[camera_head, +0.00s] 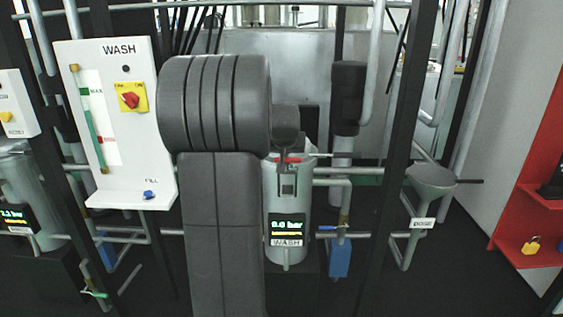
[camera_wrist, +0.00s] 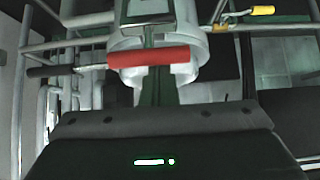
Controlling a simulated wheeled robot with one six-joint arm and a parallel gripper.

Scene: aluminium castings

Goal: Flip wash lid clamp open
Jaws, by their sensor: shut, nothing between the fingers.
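The wash vessel (camera_head: 288,215) is an upright grey cylinder with a "WASH" label and a display reading 0.0 bar. Its lid clamp has a red handle (camera_head: 288,160) near the vessel's top. In the wrist view the red clamp handle (camera_wrist: 148,58) lies crosswise in front of the pale round vessel parts. My gripper (camera_wrist: 158,92) is shut and empty, close to the handle; I cannot tell whether it touches it. In the head view my arm hides part of the vessel's left side and my fingers are not clear.
A white WASH panel (camera_head: 112,120) with a red knob stands left. A grey funnel (camera_head: 430,180) and a red shelf (camera_head: 530,215) are right. Pipes and dark frame posts surround the vessel. A yellow-handled valve (camera_wrist: 262,11) shows at upper right in the wrist view.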

